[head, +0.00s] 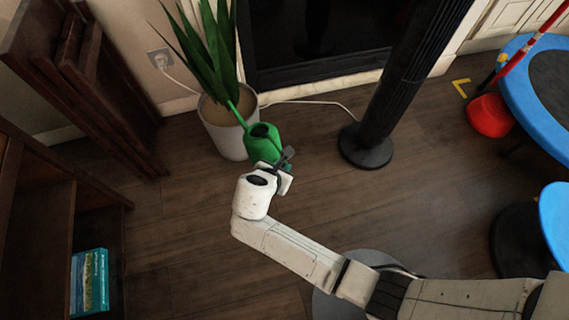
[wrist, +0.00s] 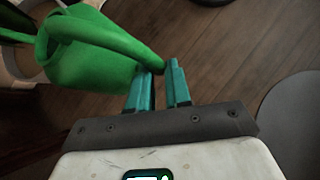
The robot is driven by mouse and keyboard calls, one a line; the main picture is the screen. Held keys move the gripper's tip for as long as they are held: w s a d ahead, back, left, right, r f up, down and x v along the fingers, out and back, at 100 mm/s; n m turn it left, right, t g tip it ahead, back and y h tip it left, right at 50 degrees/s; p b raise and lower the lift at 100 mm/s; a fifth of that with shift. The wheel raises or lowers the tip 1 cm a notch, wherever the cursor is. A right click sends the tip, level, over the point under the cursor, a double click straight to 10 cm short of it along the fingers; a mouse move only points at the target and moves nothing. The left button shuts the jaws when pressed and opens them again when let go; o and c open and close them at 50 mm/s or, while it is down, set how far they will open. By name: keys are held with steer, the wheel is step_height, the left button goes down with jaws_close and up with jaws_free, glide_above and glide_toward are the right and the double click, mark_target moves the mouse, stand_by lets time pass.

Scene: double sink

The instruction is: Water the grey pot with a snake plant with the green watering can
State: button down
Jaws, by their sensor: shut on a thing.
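The green watering can (head: 262,143) is held by my gripper (head: 284,161) in front of the grey pot (head: 223,137). Its thin spout points up and left, with the tip over the near part of the pot's rim among the leaves. The snake plant (head: 208,50) stands upright in the pot with tall green leaves. In the wrist view the watering can (wrist: 85,58) fills the upper left, and my teal gripper fingers (wrist: 160,85) are closed on its handle. No water shows. Part of the pot's rim is hidden behind the can and spout.
A black tower (head: 400,90) on a round base stands right of the pot. A wooden shelf (head: 35,215) with teal books (head: 90,280) is at the left. A red ball-like object (head: 489,115) and a blue-rimmed trampoline (head: 545,85) are at the right. Floor between is clear.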

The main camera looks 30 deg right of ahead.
steer(key=shift+r, duration=0.3)
steer(key=shift+a, duration=0.2)
step_height(320, 180, up, 3)
steer(key=g+p, duration=0.1)
steer(key=p, duration=0.3)
steer(key=shift+f+n+p, duration=0.15)
steer(key=shift+n+p, duration=0.15)
steer(key=shift+w+a, duration=0.1)
stand_by(0.4)
